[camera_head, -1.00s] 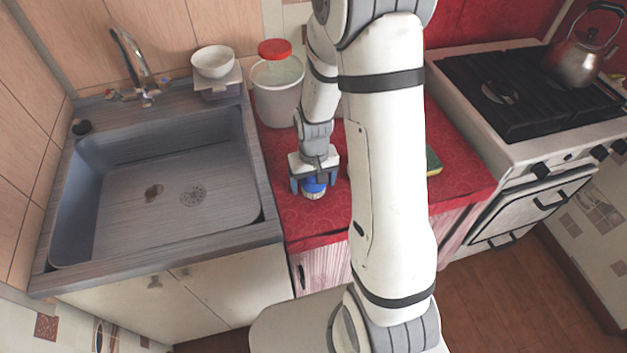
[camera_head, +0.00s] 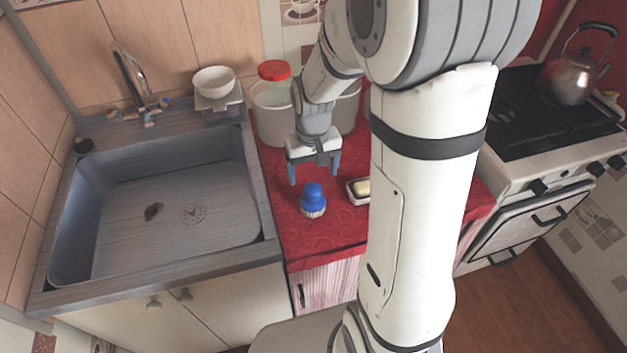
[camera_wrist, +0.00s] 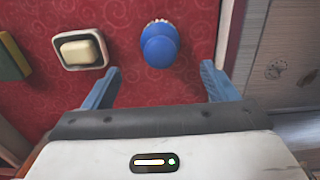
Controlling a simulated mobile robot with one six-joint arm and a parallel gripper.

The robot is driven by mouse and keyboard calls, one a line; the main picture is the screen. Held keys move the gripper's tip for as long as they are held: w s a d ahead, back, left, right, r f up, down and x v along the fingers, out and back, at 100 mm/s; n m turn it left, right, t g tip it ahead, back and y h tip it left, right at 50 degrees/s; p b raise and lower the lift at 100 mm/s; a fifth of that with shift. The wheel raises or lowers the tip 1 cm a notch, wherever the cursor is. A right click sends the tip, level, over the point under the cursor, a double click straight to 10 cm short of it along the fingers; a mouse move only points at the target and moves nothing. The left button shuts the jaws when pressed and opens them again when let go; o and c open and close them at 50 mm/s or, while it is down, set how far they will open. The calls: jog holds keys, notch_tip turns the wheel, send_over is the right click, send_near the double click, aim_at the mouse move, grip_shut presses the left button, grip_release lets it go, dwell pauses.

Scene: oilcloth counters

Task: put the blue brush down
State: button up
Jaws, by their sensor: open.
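The blue brush (camera_head: 313,197) stands on the red oilcloth counter (camera_head: 325,229), its blue knob up and pale bristles down. In the wrist view the blue brush (camera_wrist: 159,46) lies beyond the fingertips, between their lines and apart from both. My gripper (camera_head: 315,176) is open and empty, above and behind the brush in the head view. Its two blue fingers also show in the wrist view (camera_wrist: 160,84), spread wide with bare red cloth between them.
A dish with a bar of soap (camera_head: 361,188) stands right of the brush. A sponge (camera_wrist: 12,58) shows at the wrist view's left edge. White tubs (camera_head: 272,118) stand behind my gripper. The sink (camera_head: 160,205) is left, the stove (camera_head: 545,120) right.

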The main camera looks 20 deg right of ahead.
jog(key=shift+r, duration=0.45)
jog(key=s+r+t, duration=0.2)
jog(key=s+r, duration=0.9)
jog(key=s, duration=0.3)
jog(key=shift+t, duration=0.3)
